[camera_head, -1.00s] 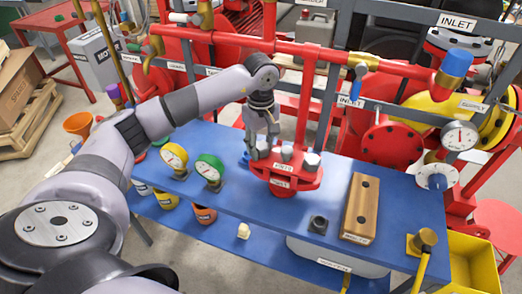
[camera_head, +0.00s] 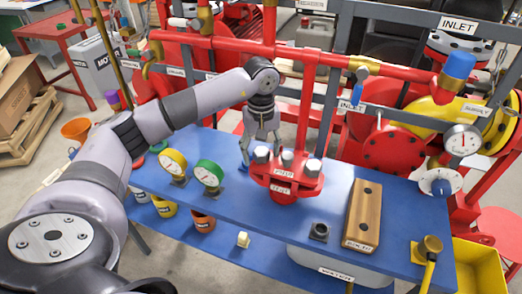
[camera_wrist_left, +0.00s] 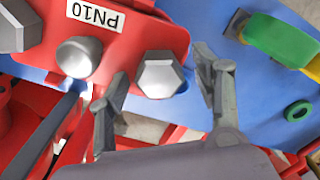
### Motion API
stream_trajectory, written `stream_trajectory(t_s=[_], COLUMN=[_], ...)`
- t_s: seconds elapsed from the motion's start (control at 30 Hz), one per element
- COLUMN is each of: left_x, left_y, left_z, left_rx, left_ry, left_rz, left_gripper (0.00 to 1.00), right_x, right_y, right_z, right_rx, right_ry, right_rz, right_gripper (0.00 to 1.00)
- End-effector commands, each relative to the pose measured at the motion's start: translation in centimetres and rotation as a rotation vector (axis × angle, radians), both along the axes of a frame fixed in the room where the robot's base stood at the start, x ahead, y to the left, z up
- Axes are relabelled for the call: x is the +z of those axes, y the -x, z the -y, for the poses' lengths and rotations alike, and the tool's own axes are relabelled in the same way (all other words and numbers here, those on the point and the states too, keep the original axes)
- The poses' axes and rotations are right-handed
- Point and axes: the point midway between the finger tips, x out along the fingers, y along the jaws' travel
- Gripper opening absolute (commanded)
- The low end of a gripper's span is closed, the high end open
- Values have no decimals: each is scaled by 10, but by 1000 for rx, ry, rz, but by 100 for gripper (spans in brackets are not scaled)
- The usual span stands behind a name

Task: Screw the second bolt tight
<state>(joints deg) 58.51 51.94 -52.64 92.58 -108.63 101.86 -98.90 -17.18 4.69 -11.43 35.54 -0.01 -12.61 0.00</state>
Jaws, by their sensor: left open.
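A red flange (camera_head: 283,184) with grey hex bolts stands on the blue table. Its left bolt (camera_head: 261,154) is under my left gripper (camera_head: 259,154); a middle bolt (camera_head: 287,158) and a right bolt (camera_head: 313,167) sit beside it. In the left wrist view, one hex bolt head (camera_wrist_left: 160,74) lies between the spread fingers of my left gripper (camera_wrist_left: 162,66), with visible gaps on both sides. Another bolt (camera_wrist_left: 78,56) is to its left, near the PN10 label on the flange (camera_wrist_left: 135,40). I cannot tell which is the second bolt. My right gripper is not in view.
A yellow gauge (camera_head: 173,162) and a green gauge (camera_head: 209,173) stand left of the flange. A wooden block (camera_head: 362,214) and a dark square part (camera_head: 319,231) lie to its right. Red pipes (camera_head: 310,105) rise close behind.

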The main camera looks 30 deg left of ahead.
Motion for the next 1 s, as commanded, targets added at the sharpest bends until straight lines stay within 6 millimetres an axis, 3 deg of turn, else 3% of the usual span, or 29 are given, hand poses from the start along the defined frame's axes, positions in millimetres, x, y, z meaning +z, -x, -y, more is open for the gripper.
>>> stream_trajectory(t_s=[0.27, 0.7, 1.0], left_x=[7, 91, 119], left_y=[-1, -1, 0], left_z=[0, 0, 0], left_rx=[1, 0, 0], left_ry=[0, 1, 1], left_rz=[4, 4, 1], left_gripper=[60, 60, 60], right_x=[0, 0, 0], right_y=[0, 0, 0], right_z=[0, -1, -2], right_rx=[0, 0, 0], right_ry=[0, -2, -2], right_rz=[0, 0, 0], right_gripper=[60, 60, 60])
